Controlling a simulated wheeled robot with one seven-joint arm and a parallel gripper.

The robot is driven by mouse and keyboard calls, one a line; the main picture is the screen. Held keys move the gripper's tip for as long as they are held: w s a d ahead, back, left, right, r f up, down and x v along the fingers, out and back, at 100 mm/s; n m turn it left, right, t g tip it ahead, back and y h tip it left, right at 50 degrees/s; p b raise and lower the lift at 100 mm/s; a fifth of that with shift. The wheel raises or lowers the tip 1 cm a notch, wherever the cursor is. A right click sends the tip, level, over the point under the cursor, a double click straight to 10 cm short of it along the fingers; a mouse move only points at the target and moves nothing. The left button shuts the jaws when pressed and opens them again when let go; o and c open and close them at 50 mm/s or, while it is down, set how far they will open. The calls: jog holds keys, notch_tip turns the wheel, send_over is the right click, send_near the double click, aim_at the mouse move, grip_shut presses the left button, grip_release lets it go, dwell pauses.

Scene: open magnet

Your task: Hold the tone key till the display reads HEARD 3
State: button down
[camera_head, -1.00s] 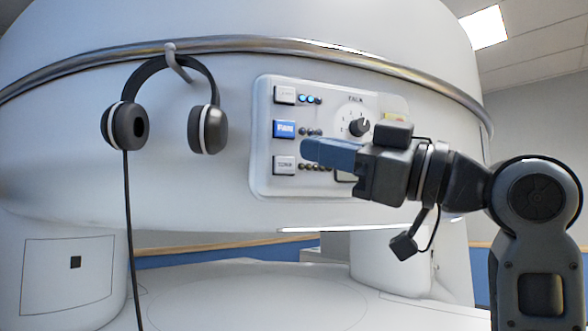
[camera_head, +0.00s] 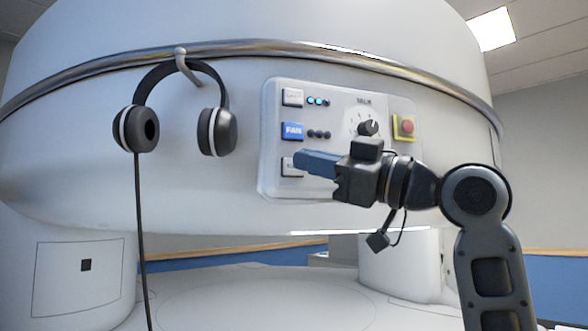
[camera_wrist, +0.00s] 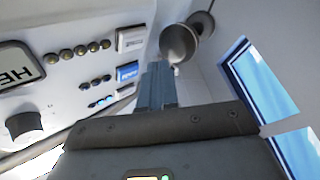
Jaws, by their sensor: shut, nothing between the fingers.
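The tone key (camera_head: 288,166) is the lowest of three square keys on the white panel. My gripper (camera_head: 298,159) is shut and empty, its blue fingers in front of this key and covering part of it. In the wrist view the tone key (camera_wrist: 131,38) is pale, left of my fingertips (camera_wrist: 158,66); a gap shows between them there. I cannot tell contact in the head view. A row of several dull amber lamps (camera_wrist: 80,50) lies beside the key. The display (camera_wrist: 15,70) is cut off by the frame edge; only "HE" shows. My gripper hides it in the head view.
The blue FAN key (camera_head: 292,131) and a pale top key (camera_head: 292,97) sit above. A dial (camera_head: 367,128) and a red button (camera_head: 405,127) are to the right. Headphones (camera_head: 217,132) hang from a hook at left, their cable (camera_head: 141,230) hanging down.

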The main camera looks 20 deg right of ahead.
aim_at(284, 160)
jog(key=shift+w+d, duration=0.15)
jog(key=shift+w, duration=0.8)
jog(key=shift+w, duration=0.15)
dwell(1.3)
jog(key=shift+w, duration=0.25)
jog(key=shift+w+d, duration=0.1)
jog(key=shift+w, duration=0.4)
dwell(2.1)
jog(key=shift+s+b, duration=0.15)
jog(key=shift+b, duration=0.15)
dwell(0.5)
jog(key=shift+s, duration=0.75)
jog(key=shift+s, duration=0.1)
jog(key=shift+s+a, duration=0.25)
jog(key=shift+s, duration=0.95)
jog(key=shift+s+a, duration=0.2)
jog(key=shift+s, duration=1)
